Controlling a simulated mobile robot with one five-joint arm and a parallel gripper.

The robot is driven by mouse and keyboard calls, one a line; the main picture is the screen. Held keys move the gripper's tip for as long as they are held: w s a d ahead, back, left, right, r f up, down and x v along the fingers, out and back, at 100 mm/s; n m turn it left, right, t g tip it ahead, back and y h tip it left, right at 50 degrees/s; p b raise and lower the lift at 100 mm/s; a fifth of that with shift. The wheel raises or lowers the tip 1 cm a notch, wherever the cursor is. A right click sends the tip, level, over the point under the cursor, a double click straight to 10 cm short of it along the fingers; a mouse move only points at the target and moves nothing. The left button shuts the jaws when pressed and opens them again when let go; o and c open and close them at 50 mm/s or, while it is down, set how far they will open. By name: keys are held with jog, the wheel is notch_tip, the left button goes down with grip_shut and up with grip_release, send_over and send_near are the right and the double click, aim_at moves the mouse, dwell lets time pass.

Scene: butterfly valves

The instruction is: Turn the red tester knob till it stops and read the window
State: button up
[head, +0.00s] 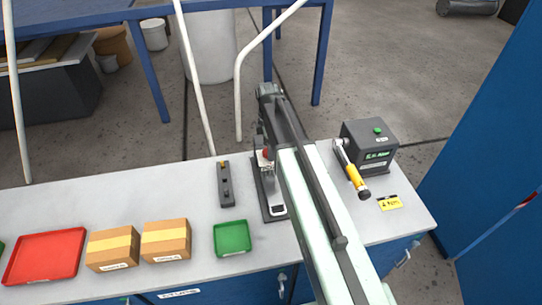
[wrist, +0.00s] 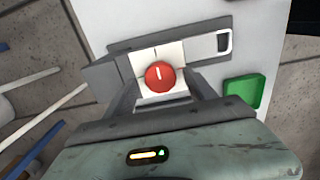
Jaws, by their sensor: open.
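The red tester knob (wrist: 160,76) is round with a short white line on its face, pointing roughly up in the wrist view. It sits on a white plate with dark lines around it. A little red of the knob also shows in the head view (head: 266,153), beside my arm. My gripper (wrist: 163,82) is open, with one finger on each side of the knob; I cannot tell whether they touch it. The dark tester base (wrist: 196,46) carries a white-framed slot (wrist: 223,43) at its right end. I cannot read any window.
On the grey bench (head: 120,205) stand a green tray (head: 232,237), two cardboard boxes (head: 166,239), a red tray (head: 44,257) and a dark narrow block (head: 226,184). Right of my arm are a dark box with a green button (head: 370,145), a yellow-handled tool (head: 352,172) and a yellow tag (head: 390,203).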

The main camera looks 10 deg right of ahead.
jog(key=shift+f, duration=0.5)
jog(key=shift+r, duration=0.1)
